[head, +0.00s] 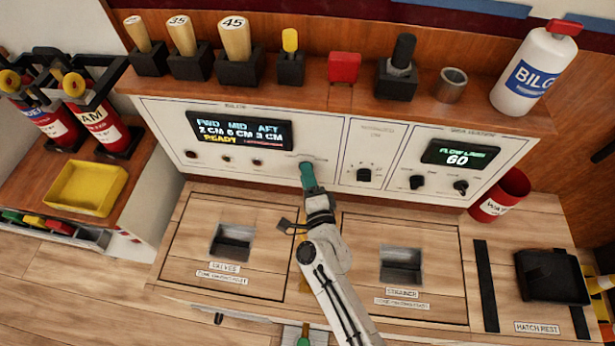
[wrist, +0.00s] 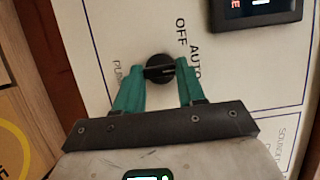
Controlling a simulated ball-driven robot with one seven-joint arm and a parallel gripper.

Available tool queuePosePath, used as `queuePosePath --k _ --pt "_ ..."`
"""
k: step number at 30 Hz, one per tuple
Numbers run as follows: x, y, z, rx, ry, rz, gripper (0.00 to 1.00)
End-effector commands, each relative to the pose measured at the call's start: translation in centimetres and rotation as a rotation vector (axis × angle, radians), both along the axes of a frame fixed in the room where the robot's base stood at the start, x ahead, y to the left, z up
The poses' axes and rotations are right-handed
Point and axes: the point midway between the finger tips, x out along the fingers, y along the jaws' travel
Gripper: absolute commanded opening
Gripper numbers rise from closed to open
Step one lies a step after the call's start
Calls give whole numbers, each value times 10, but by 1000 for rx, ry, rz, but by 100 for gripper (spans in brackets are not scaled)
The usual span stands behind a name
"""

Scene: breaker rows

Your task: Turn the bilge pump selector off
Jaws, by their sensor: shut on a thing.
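The bilge pump selector (wrist: 159,70) is a round black knob with a raised bar on the white panel (wrist: 100,35). Its labels OFF and AUTO show to its upper right, and a partly hidden label starting "PU" is to its left. My gripper (wrist: 160,82), with teal fingers, is shut on the knob, one finger on each side. The bar runs across between the fingertips; which label it points to is not clear. In the head view my gripper (head: 307,178) reaches the panel right of the lit display (head: 240,131), and hides the knob.
Other black knobs (head: 364,175) sit to the right, near a second display reading 60 (head: 458,153). A shelf above carries wooden-handled plugs (head: 236,45), a red block (head: 344,67) and a white bottle (head: 533,70). Hatches with recessed handles (head: 232,242) lie below.

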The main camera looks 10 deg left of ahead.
Motion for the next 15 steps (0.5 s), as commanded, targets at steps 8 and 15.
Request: queuePosePath --k 8,15 --pt "0 0 0 -2 2 0 9" --pt "0 0 4 -50 5 1 9"
